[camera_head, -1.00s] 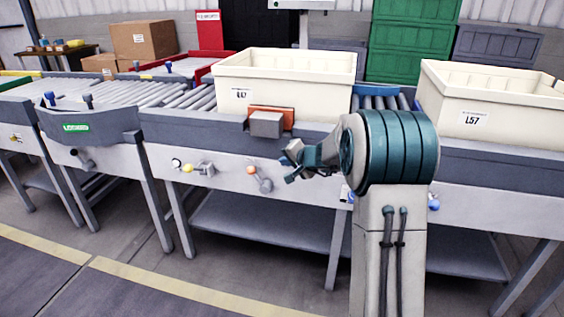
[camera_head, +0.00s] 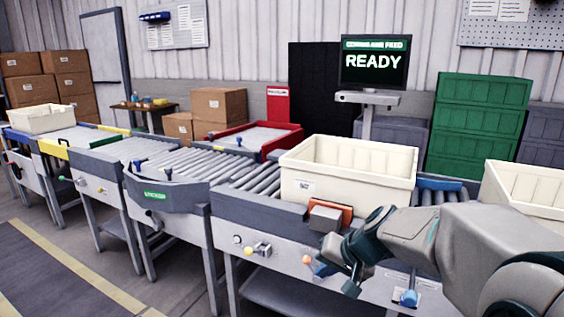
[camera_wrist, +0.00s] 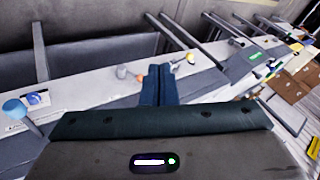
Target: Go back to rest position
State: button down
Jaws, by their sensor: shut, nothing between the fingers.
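My gripper (camera_head: 341,277) is in front of the conveyor's front panel, at the lower right in the head view. In the wrist view its two dark fingers (camera_wrist: 159,84) lie together, shut and empty. My arm reaches in from the right edge of the head view, bent, with the gripper end pointing left and down. The gripper appears apart from the orange-knobbed lever (camera_head: 307,260) and the yellow-knobbed lever (camera_head: 250,250) on the panel. The exact gap to the panel is hard to tell.
A cream tote (camera_head: 345,188) sits on the rollers behind an orange-backed grey block (camera_head: 325,218). A second tote (camera_head: 525,195) is at the right. A blue knob (camera_head: 408,298) is near my arm. A monitor (camera_head: 374,62) reads READY. Floor at the left front is clear.

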jog(key=s+d+r+g+h+p, duration=0.1)
jog(key=s+r+p, duration=0.1)
jog(key=s, duration=0.4)
jog(key=s+d+r+n+h+p, duration=0.1)
jog(key=s+d+r+h+p, duration=0.1)
jog(key=s, duration=0.4)
jog(key=s+d+r+n+g+h+p, duration=0.1)
jog(key=s+d+r+h+p, duration=0.1)
jog(key=s+r+p, duration=0.2)
jog(key=s+p, duration=0.1)
jog(key=s, duration=0.2)
jog(key=shift+d+r+g+p, duration=0.15)
jog(key=shift+r+g+p, duration=0.15)
jog(key=shift+p, duration=0.1)
